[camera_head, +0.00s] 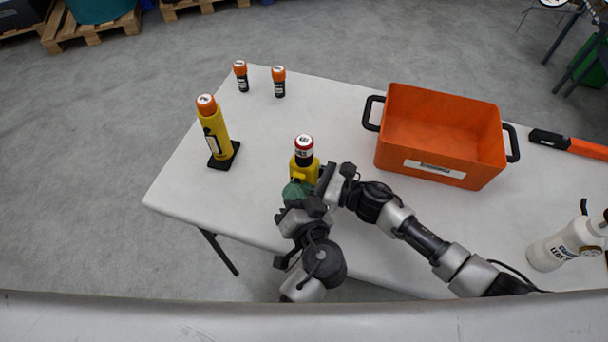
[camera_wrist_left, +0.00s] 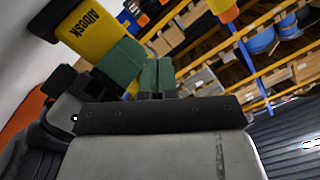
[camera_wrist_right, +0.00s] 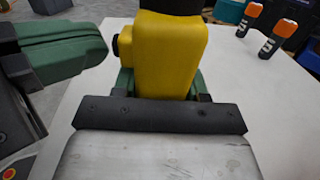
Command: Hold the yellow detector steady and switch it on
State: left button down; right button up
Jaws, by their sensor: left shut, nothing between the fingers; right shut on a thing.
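The yellow detector (camera_head: 302,172) stands near the table's front edge, with a dark band and a red and white top. My right gripper (camera_head: 319,181) is shut on its body from the right; in the right wrist view the yellow body (camera_wrist_right: 172,55) sits between the green fingers. A black knob (camera_wrist_right: 116,46) sticks out of the body's left side there. My left gripper (camera_head: 298,194) is shut and empty, close in front of the detector. In the left wrist view its green fingertips (camera_wrist_left: 157,76) are together, beside the detector's yellow body (camera_wrist_left: 92,30). Contact with the knob cannot be told.
A yellow cylinder with an orange cap (camera_head: 215,132) stands on a black base at left. Two small orange-capped bottles (camera_head: 241,76) (camera_head: 279,81) stand behind. An orange crate (camera_head: 440,130) is at right, with a white bottle (camera_head: 562,246) farther right. The table's left front is clear.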

pick_arm(q)
jog(key=shift+s+a, duration=0.2)
jog(key=shift+s, duration=0.2)
jog(key=shift+s, duration=0.1)
pick_arm(e)
jog(key=o, duration=1.3)
pick_arm(q)
jog(key=s, duration=0.1)
jog(key=s+a, duration=0.1)
jog(key=s, duration=0.1)
jog(key=s+a, duration=0.1)
jog(key=s, duration=0.1)
jog(key=shift+s+a, duration=0.15)
pick_arm(e)
jog(key=shift+d, duration=0.1)
jog(key=v, duration=1.2)
